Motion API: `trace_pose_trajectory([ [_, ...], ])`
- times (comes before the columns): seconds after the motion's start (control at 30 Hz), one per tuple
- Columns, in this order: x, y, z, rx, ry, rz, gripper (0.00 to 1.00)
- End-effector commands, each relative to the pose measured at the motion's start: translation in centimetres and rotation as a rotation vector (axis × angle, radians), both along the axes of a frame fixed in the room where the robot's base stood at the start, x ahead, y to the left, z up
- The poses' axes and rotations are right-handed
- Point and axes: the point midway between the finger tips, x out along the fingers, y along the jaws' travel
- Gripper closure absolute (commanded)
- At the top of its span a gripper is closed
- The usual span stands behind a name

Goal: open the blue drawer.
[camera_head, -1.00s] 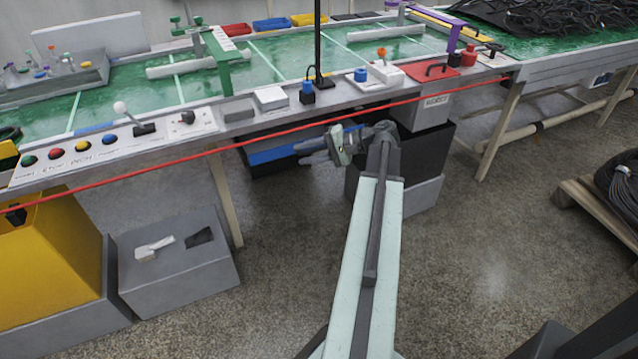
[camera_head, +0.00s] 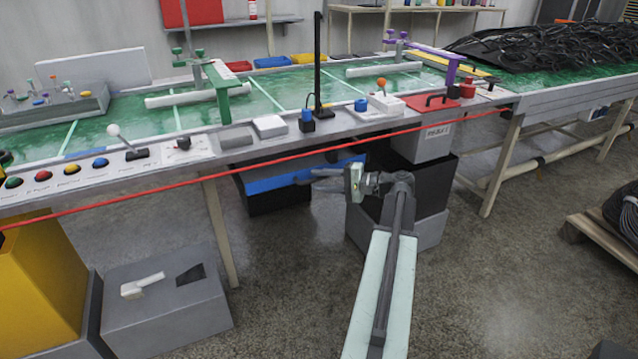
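The blue drawer (camera_head: 268,185) is a long blue front under the table, above a dark box body. Its right part runs behind my gripper. I cannot tell whether it stands out from its housing. My gripper (camera_head: 312,180) is in front of the right half of the blue front, with its fingers pointing left. Two grey fingers show with a small gap between them, so it looks open, and nothing shows between them. Whether the fingers touch the blue front cannot be told from this view. No handle on the drawer can be made out.
A red cord (camera_head: 190,158) runs along the table's front edge, above my gripper. A black cabinet (camera_head: 430,185) stands right of the drawer. A table leg (camera_head: 220,230) and a grey box (camera_head: 165,310) are at left. The floor (camera_head: 290,290) before the drawer is clear.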

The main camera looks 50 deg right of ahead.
Motion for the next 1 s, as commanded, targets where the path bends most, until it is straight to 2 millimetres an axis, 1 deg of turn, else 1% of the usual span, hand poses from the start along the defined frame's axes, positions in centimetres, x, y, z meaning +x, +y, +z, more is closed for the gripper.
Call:
trace_pose_trajectory([
  [0.23,0.26,0.12,-0.03,0.000,0.000,0.000,0.66],
  [0.27,0.26,0.13,-0.03,0.000,0.000,0.000,0.69],
  [0.3,0.26,0.13,-0.03,0.000,0.000,0.000,0.80],
  [0.37,0.27,0.14,-0.03,0.000,0.000,0.000,0.96],
  [0.4,0.26,0.14,-0.03,0.000,0.000,0.001,1.00],
  [1.0,0.30,0.19,-0.03,0.000,0.001,0.002,1.00],
])
